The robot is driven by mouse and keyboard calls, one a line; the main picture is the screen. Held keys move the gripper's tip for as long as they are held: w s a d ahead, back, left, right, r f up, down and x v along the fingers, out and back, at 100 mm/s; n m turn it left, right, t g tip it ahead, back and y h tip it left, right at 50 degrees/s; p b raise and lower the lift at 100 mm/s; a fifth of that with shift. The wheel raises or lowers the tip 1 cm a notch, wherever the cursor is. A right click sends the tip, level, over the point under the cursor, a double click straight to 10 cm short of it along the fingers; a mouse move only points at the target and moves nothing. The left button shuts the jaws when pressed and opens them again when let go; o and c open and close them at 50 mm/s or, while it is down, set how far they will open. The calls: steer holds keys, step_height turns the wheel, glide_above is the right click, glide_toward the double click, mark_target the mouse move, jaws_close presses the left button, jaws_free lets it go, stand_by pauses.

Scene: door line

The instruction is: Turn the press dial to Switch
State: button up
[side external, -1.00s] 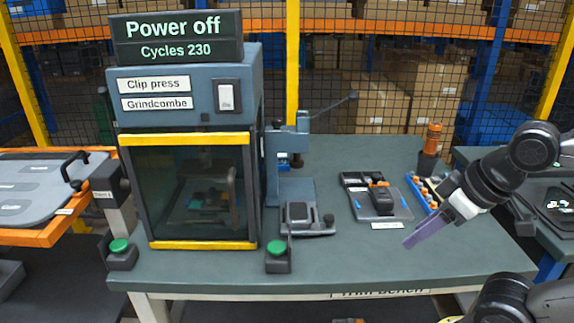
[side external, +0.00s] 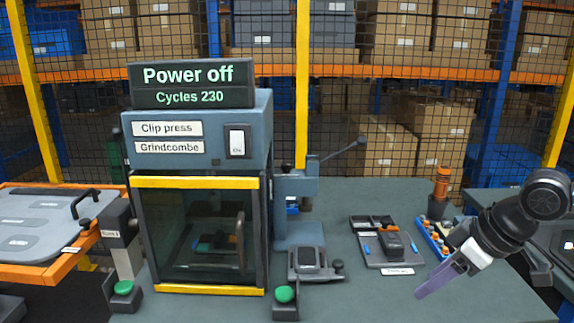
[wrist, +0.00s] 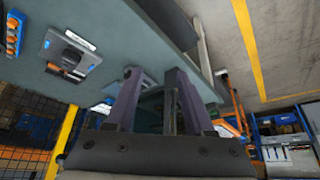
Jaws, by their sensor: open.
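The clip press (side external: 198,190) is a blue-grey cabinet with a dark glass front between yellow bars, standing on the bench at left. Its sign (side external: 192,84) reads "Power off" and "Cycles 230". A white rocker switch (side external: 237,142) sits on its upper front. I cannot make out a dial on the press in either view. My gripper (side external: 434,282) is over the right part of the bench, well apart from the press, with purple fingers pointing down and left. In the wrist view my gripper (wrist: 153,78) has its two fingers apart, with nothing visible held between them.
Green buttons (side external: 285,294) stand before the press. A lever press (side external: 297,208) stands right of it. An orange-edged table (side external: 62,264) is at left.

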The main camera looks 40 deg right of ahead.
mark_target(288, 169)
steer(key=w+d+r+m+t+h, duration=0.1)
steer(key=w+r+t, duration=0.6)
steer(key=w, duration=0.5)
steer(key=w+d+r+m+t+h, duration=0.1)
steer(key=w+r+t, duration=0.4)
steer(key=w+r, duration=0.55)
steer(key=w+d+f+m+g+h, duration=0.1)
steer(key=w+d+f+m+h, duration=0.35)
steer(key=w+f, duration=1.1)
steer(key=w+d, duration=0.2)
steer(key=w, duration=0.1)
steer(key=w+d+n, duration=0.1)
steer(key=w+d, duration=0.1)
steer(key=w, duration=0.2)
steer(key=w+d+n, duration=0.1)
steer(key=w+d, duration=0.2)
steer(key=w, duration=0.1)
steer(key=shift+w+f, duration=0.1)
steer(key=shift+f, duration=0.1)
steer(key=shift+c, duration=0.2)
steer(key=shift+h, duration=0.25)
jaws_close()
